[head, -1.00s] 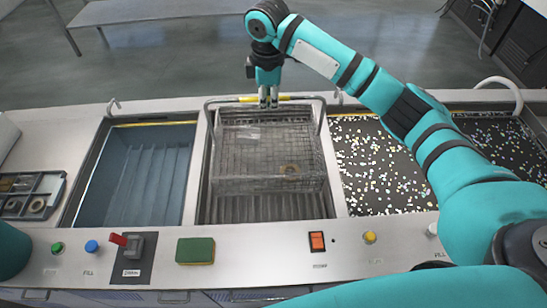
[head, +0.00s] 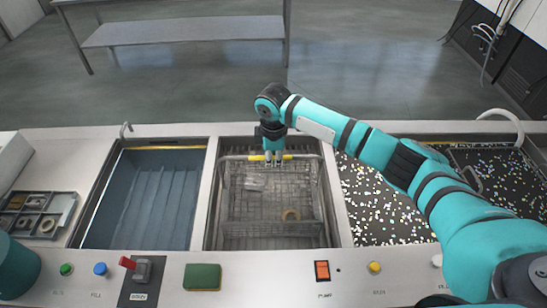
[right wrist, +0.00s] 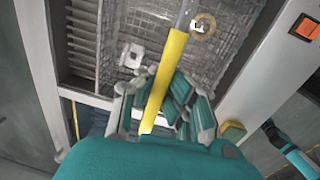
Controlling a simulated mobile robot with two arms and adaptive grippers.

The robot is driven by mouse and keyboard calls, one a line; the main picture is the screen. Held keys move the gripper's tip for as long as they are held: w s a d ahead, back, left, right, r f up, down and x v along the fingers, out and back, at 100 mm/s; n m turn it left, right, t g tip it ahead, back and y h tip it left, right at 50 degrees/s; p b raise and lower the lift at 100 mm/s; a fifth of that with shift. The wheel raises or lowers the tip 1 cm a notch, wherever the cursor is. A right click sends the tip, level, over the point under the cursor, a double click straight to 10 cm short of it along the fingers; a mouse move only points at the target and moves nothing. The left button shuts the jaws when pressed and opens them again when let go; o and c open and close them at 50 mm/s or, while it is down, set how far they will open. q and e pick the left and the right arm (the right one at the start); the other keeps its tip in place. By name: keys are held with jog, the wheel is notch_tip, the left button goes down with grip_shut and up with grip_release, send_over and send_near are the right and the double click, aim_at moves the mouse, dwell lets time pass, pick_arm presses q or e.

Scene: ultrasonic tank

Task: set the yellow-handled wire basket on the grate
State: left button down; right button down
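The wire basket (head: 268,205) is a grey mesh box in the middle bay, with a raised bail that has a yellow handle (head: 255,158). My right gripper (head: 273,158) is shut around that handle, also seen close up in the right wrist view (right wrist: 160,95). A brass-coloured ring (head: 290,215) and a pale metal part (head: 255,183) lie in the basket. The slatted grate (right wrist: 82,45) shows beside the basket in the right wrist view. I cannot tell whether the basket touches the grate. My left gripper is out of view.
A blue slatted tank (head: 145,200) is to the left and a dark, speckled bay (head: 375,205) to the right. A parts tray (head: 40,214) is at far left.

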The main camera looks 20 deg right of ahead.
jog(key=c, duration=2)
grip_release()
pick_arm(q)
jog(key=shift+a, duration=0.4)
pick_arm(e)
jog(key=o, duration=0.5)
jog(key=shift+s+r, duration=0.1)
jog(key=shift+r, duration=0.1)
